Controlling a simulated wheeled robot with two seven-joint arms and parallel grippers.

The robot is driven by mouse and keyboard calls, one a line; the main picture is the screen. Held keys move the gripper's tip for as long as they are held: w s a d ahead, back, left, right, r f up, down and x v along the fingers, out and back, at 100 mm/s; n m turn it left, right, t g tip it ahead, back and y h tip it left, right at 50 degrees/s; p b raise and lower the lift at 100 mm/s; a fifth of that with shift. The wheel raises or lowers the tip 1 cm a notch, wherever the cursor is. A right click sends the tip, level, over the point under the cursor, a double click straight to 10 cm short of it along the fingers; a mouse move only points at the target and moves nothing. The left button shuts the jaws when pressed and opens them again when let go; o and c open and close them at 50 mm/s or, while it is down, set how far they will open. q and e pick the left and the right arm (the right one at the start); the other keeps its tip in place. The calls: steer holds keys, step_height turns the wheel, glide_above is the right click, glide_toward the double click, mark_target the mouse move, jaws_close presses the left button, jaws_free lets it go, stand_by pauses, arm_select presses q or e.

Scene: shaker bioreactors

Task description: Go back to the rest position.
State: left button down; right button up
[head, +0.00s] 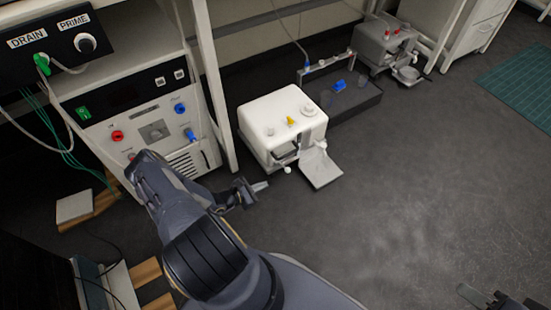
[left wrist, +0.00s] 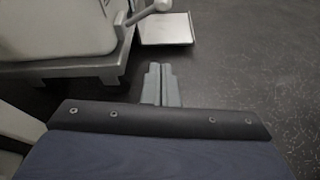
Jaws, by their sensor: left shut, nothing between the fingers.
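My left gripper (head: 262,186) is in the middle of the head view, at the end of my arm coming in from below. It is beside the white box-shaped device (head: 268,117), in front of it and apart from it. In the left wrist view its two fingers (left wrist: 161,72) lie together, shut with nothing between them. Part of my right gripper (head: 488,298) shows at the bottom right edge of the head view. It is cut off by the frame, so its jaws cannot be judged.
A power-supply-like cabinet (head: 135,110) with knobs and plugs stands close to my left arm. A white device's flat plate (head: 320,167) juts toward the open floor; it also shows in the left wrist view (left wrist: 166,28). A dark tray (head: 352,104) and grey device (head: 386,48) stand behind.

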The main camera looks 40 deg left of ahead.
arm_select(q)
steer(key=w+d+r+m+g+h, duration=0.1)
steer(key=w+r+m+g+h, duration=0.2)
steer(key=r, duration=0.5)
steer(key=w+d+r+m+h, duration=0.1)
steer(key=w+r+m, duration=0.1)
steer(key=r+m, duration=0.55)
steer(key=s+d+r+m+g, duration=0.1)
steer(key=d+r+m+g, duration=0.25)
steer(key=r, duration=0.65)
steer(key=s+d+r+m+g, duration=0.15)
steer(key=d+r+m, duration=0.25)
steer(key=r, duration=0.5)
steer(key=s+d+r+m+g+y, duration=0.2)
steer(key=s+d+r+m, duration=0.4)
steer(key=s+r, duration=0.5)
steer(key=s+d+r+m+t+y, duration=0.25)
steer(key=s+m, duration=0.25)
steer(key=s, duration=0.5)
step_height(320, 180, up, 34)
steer(key=p, duration=3.3)
steer(key=shift+w+a+f, duration=0.15)
steer(key=shift+w+a, duration=0.05)
steer(key=shift+a, duration=0.2)
steer(key=shift+y, duration=0.25)
